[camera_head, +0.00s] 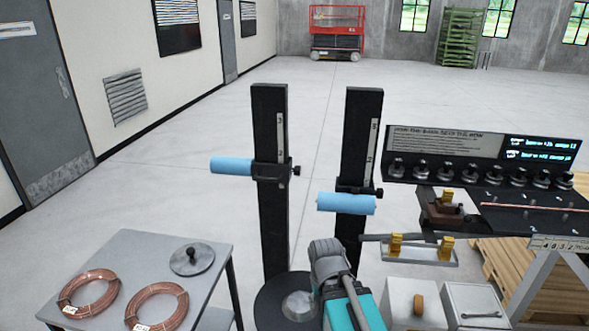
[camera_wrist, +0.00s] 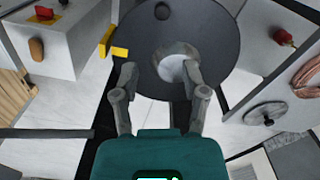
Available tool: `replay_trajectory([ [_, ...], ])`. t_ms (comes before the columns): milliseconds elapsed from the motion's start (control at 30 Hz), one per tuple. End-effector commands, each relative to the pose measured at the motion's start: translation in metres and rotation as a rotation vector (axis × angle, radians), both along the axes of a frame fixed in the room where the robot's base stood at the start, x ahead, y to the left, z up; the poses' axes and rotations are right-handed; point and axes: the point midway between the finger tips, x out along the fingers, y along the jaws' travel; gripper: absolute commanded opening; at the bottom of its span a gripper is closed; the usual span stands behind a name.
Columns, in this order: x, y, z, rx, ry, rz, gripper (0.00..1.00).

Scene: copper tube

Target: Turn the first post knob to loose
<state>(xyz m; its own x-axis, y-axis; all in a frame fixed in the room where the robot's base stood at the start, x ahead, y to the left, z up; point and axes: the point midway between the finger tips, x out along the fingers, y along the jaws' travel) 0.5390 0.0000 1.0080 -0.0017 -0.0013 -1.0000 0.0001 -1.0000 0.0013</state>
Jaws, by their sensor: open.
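Two black upright posts stand in the head view, the left post (camera_head: 270,215) and the right post (camera_head: 357,160). Each has a scale strip and a clamp holding a light blue roller. A small dark knob (camera_head: 297,171) sits on the right side of the left post's clamp, and another knob (camera_head: 379,192) on the right post's clamp. I cannot tell which post is the first, nor the knobs' settings. My gripper (camera_wrist: 160,82) is open in the wrist view, its fingers apart above a round dark disc (camera_wrist: 220,70) with a grey domed centre. Neither knob is recognisable there.
A grey table (camera_head: 150,245) at left holds copper coils (camera_head: 90,287) and a round lidded disc (camera_head: 192,259). A workbench with a tool board (camera_head: 450,142) stands at right. Grey boxes (camera_head: 415,300) are at lower right. Open floor lies behind the posts.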

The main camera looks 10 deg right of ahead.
Motion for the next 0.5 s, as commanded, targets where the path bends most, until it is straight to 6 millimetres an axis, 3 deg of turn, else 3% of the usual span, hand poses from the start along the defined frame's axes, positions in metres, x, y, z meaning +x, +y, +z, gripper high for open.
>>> replay_trajectory([
  [167, 0.000, 0.000, 0.000, 0.000, 0.000, 0.000, 0.57],
  [333, 0.003, 0.000, 0.002, 0.002, -0.003, -0.009, 0.87],
  [500, 0.019, 0.001, 0.015, 0.015, -0.018, -0.070, 0.89],
])
